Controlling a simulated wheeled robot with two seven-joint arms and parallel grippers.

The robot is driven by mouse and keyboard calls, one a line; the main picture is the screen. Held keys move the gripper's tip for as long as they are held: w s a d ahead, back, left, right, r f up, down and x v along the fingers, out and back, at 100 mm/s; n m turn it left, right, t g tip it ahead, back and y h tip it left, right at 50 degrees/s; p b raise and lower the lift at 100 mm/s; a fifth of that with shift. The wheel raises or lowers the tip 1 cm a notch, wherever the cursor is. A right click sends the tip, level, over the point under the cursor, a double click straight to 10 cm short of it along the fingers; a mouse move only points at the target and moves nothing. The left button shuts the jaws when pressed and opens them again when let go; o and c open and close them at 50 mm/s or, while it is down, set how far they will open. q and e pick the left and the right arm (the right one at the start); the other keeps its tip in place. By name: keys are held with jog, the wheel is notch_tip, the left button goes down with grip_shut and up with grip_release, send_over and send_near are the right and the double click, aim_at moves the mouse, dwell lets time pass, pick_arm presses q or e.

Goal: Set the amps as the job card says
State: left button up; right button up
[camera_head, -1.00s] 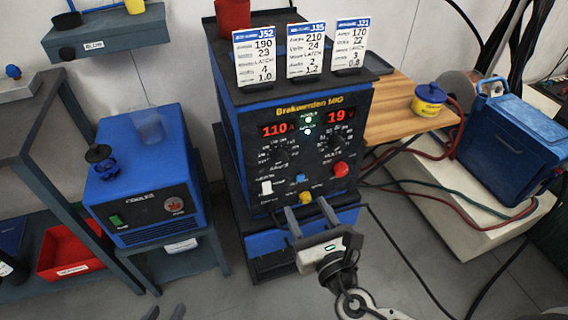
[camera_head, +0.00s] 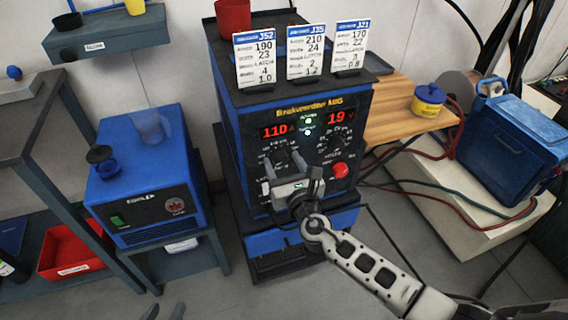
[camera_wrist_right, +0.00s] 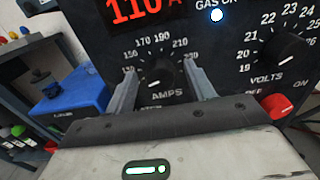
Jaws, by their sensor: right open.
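The welding machine (camera_head: 310,104) shows a red 110 A (camera_head: 275,131) and a red 19 V (camera_head: 339,118). Its black AMPS knob (camera_wrist_right: 158,76) sits inside a printed dial in the right wrist view, mostly hidden behind my gripper in the head view. My right gripper (camera_head: 287,164) is open in front of the panel, its fingers on either side of the knob; contact cannot be told. Job cards stand on top: J52 (camera_head: 255,58) reads 190 amps, J35 (camera_head: 305,50) 210, and a third card (camera_head: 351,47) 170. My left gripper (camera_head: 164,312) shows only open fingertips at the bottom edge.
A blue cooler unit (camera_head: 145,180) stands left. A wooden shelf (camera_head: 395,118) with a yellow-and-blue tub (camera_head: 428,100) is at right. A red cup (camera_head: 233,15) stands behind the cards.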

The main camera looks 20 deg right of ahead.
jog(key=shift+c, duration=0.3)
jog(key=c, duration=0.9)
jog(key=shift+f, duration=0.1)
